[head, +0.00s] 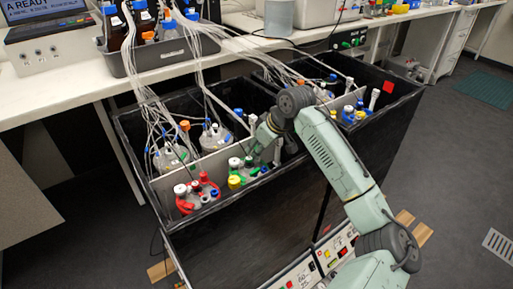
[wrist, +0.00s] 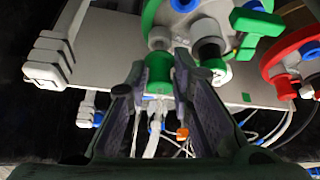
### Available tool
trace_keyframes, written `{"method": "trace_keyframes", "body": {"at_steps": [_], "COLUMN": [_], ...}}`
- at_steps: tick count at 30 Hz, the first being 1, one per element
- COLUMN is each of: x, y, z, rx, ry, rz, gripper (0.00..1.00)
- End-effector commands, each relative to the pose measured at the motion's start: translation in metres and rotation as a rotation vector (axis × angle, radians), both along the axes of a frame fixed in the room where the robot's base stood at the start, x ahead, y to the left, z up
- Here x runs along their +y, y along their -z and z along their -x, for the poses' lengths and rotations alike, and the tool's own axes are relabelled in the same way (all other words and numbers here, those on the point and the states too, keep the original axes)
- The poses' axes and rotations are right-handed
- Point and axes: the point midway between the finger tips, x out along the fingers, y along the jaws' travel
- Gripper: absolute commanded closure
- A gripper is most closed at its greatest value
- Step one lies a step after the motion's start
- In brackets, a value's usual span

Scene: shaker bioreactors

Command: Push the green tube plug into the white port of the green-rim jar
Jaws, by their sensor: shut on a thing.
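The green-rim jar (head: 245,172) stands in the front of the black box in the head view. In the wrist view its green rim (wrist: 165,18) is at the top, with a white port (wrist: 160,38) on its near side. My gripper (wrist: 159,78) is shut on the green tube plug (wrist: 159,67), and a pale tube trails from the plug between the fingers. The plug appears right by the white port; I cannot tell whether it has entered it. In the head view my gripper (head: 263,140) is beside the jar, and the plug is hidden there.
A red-rim jar (head: 196,198) stands beside the green-rim one; its red rim (wrist: 290,50) shows at right in the wrist view. A grey divider plate (wrist: 100,45) lies close behind the fingers. White tubes (head: 150,115) hang into the black box (head: 235,210).

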Motion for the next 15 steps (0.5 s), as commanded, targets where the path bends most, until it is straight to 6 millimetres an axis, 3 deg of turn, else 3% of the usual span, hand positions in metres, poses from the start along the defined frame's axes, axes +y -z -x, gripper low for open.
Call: {"method": "trace_keyframes", "body": {"at_steps": [15], "x": [0.0001], "y": [0.0075], "z": [-0.0001], "rx": [-0.001], "ry": [0.0], "rz": [0.001], "gripper": [0.92]}}
